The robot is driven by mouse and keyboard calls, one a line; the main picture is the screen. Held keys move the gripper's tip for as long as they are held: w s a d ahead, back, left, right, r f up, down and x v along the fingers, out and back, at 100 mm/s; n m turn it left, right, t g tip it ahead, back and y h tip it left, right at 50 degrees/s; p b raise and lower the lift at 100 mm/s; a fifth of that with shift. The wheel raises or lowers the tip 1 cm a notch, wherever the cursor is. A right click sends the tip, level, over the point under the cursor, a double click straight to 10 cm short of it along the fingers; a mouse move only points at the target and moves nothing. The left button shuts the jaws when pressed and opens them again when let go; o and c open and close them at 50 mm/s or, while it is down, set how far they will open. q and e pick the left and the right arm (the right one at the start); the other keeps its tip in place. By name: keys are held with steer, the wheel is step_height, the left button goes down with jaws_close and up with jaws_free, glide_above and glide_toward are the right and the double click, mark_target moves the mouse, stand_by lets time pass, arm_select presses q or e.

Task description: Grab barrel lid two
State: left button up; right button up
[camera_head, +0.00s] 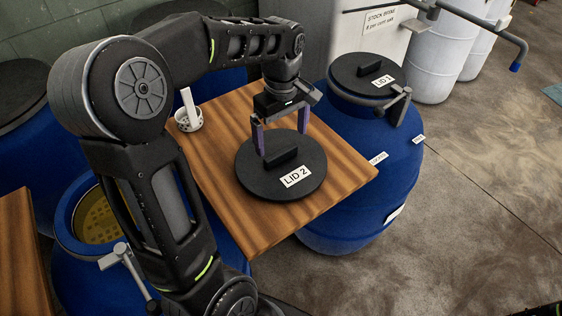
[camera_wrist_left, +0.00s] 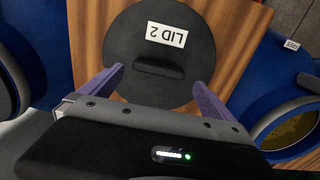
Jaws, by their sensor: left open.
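Lid two is a round black disc (camera_head: 255,182) with a raised bar handle and a white "LID 2" label. It lies flat on a wooden board (camera_head: 225,190). My left gripper (camera_head: 281,148) is open above the lid, with its purple fingers on either side of the bar handle. In the left wrist view the lid (camera_wrist_left: 135,45) lies beyond the fingers, label upside down, and the open gripper (camera_wrist_left: 160,85) spans the handle's width. I cannot tell whether the fingertips touch the lid. My right gripper is not in view.
A blue barrel (camera_head: 375,180) with a black lid labelled "LID 1" (camera_head: 350,76) stands to the right. An open blue barrel (camera_head: 65,265) is at lower left. A white cup (camera_head: 189,122) sits on the board near its left edge. Open floor lies at right.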

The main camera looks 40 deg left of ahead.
mark_target(281, 151)
arm_select(q)
steer(key=shift+f, duration=0.8)
steer(key=shift+w+a+f+p, duration=0.1)
steer(key=shift+f+p, duration=0.35)
steer(key=shift+f, duration=2.2)
steer(key=c, duration=1.5)
